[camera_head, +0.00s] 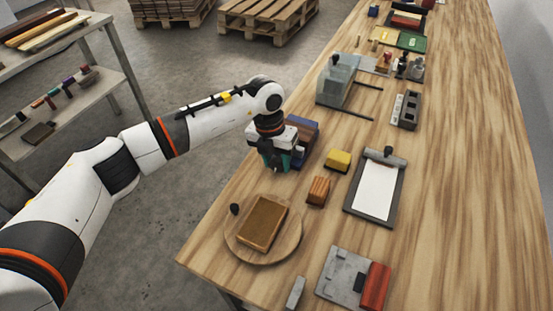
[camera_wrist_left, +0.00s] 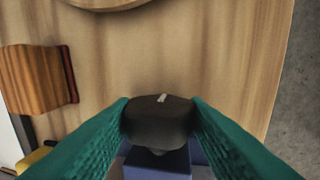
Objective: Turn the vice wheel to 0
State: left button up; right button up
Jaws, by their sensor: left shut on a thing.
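The vice wheel (camera_wrist_left: 158,125) is a dark round knob with a short white mark on its top edge, seen in the left wrist view. My left gripper (camera_wrist_left: 160,118) has its teal fingers on either side of the wheel and is shut on it. The blue vice body (camera_wrist_left: 160,160) shows below the wheel. In the head view my left gripper (camera_head: 277,163) points down at the table's left edge, in front of the blue and dark vice (camera_head: 304,127). There the wheel is hidden behind the gripper. I cannot read a scale around it. My right gripper is not in view.
A round wooden board (camera_head: 235,245) with a brown block (camera_head: 263,222) lies nearer me. An orange-brown wooden block (camera_head: 318,191), a yellow block (camera_head: 338,160) and a clipboard (camera_head: 353,212) lie to the right.

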pick_arm(q)
jog(key=shift+f+h+b, duration=0.2)
jog(key=shift+h+b, duration=0.1)
jog(key=shift+b, duration=0.05)
jog(key=h+b, duration=0.1)
jog(key=g+h+b, duration=0.1)
jog(key=h+b, duration=0.1)
jog(key=shift+w+a+f+g, duration=0.15)
jog(key=shift+a+f+g, duration=0.1)
jog(key=shift+g, duration=0.05)
jog(key=shift+r+g+h+b, duration=0.15)
jog(key=shift+g+h+b, duration=0.15)
jog(key=shift+h+b, duration=0.45)
jog(key=shift+r, duration=0.15)
jog(key=o, duration=1)
jog(key=shift+c, duration=0.2)
